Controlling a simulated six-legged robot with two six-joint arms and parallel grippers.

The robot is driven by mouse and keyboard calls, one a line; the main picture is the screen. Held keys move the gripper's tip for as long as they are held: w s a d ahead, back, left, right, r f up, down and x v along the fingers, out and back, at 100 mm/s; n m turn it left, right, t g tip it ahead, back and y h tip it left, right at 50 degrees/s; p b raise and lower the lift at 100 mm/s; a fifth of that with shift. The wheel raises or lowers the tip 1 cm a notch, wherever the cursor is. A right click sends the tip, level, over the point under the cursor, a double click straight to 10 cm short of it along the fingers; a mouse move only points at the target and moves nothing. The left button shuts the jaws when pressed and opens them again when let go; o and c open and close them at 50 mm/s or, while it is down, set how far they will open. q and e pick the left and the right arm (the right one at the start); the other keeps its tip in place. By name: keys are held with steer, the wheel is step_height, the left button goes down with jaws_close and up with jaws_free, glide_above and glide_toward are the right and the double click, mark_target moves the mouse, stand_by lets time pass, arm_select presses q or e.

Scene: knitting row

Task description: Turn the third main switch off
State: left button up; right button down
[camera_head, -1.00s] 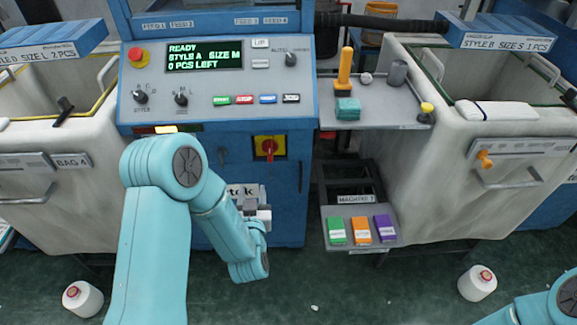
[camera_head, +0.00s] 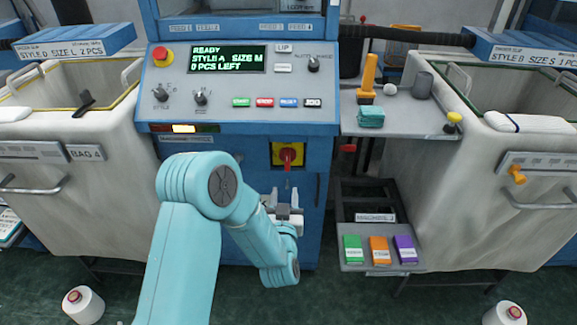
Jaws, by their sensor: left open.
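The main switch (camera_head: 288,155) is a red rotary handle on a yellow plate, on the blue front of the knitting machine (camera_head: 240,136). Its handle looks upright. My left gripper (camera_head: 283,196) is open and empty, just below the switch and apart from it, with its fingers pointing up toward it. My left forearm comes in from the lower left and covers part of the machine's front. The display (camera_head: 227,59) reads READY, STYLE A, SIZE M, 0 PCS LEFT. My right gripper is not in view.
A small shelf (camera_head: 420,122) with an orange-handled tool and a teal block juts out right of the switch. Below it a tray (camera_head: 350,262) holds green, orange and purple packs. Pale bins (camera_head: 435,185) flank the machine. Yarn cones (camera_head: 83,306) stand on the floor.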

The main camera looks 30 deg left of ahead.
mark_target(287, 163)
arm_select(q)
steer(key=x, duration=1.3)
steer(key=shift+w, duration=0.15)
steer(key=shift+c, duration=0.3)
jaws_close()
